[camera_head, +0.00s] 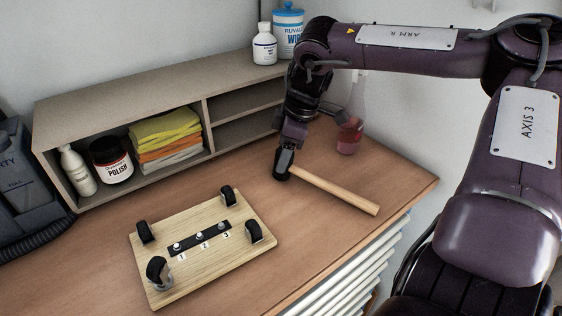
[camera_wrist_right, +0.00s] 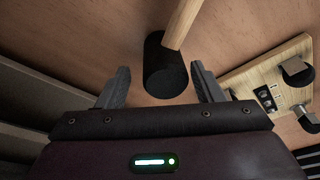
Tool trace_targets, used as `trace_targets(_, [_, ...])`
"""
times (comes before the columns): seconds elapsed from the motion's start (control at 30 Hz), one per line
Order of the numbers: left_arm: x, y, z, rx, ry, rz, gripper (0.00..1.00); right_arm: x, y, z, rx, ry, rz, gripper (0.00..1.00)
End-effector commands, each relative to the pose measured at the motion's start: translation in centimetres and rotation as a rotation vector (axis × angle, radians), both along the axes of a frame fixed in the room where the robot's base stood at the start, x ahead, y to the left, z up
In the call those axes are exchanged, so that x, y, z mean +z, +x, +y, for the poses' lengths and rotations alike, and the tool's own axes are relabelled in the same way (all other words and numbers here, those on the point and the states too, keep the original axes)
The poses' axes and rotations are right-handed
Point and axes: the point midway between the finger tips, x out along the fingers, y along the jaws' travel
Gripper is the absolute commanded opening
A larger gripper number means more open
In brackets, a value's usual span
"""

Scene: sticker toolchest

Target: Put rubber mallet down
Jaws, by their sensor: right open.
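The rubber mallet has a pale wooden handle (camera_head: 338,192) that appears to lie on the wooden bench top, slanting toward the front right edge. In the right wrist view its black head (camera_wrist_right: 166,70) lies between the two fingers, with a gap on each side. My right gripper (camera_wrist_right: 163,86) is open around the head and does not grip it. In the head view the right gripper (camera_head: 285,160) points down at the head end of the mallet and partly hides the head. My left gripper is not in view.
A grey shelf (camera_head: 60,118) along the wall holds a polish jar (camera_head: 112,163) and folded cloths (camera_head: 168,138). A spray bottle (camera_head: 350,138) with reddish liquid stands behind the mallet.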

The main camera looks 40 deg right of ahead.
Motion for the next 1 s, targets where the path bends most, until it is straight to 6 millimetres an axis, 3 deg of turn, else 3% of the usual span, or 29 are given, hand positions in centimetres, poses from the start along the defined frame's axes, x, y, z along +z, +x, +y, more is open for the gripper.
trace_targets(0.2, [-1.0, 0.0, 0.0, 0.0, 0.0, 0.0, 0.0, 4.8, -0.9, -0.9, -0.001, -0.002, -0.005, 0.61])
trace_targets(0.4, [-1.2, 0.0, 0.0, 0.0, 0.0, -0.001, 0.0, 7.6, -1.5, -1.4, -0.001, -0.001, -0.001, 0.61])
trace_targets(0.6, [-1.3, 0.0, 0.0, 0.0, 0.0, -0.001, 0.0, 8.5, -1.7, -1.6, 0.0, 0.001, -0.001, 0.61])
trace_targets(1.0, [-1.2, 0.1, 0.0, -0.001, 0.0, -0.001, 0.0, 8.5, -1.7, -1.5, 0.0, 0.001, 0.001, 0.61])
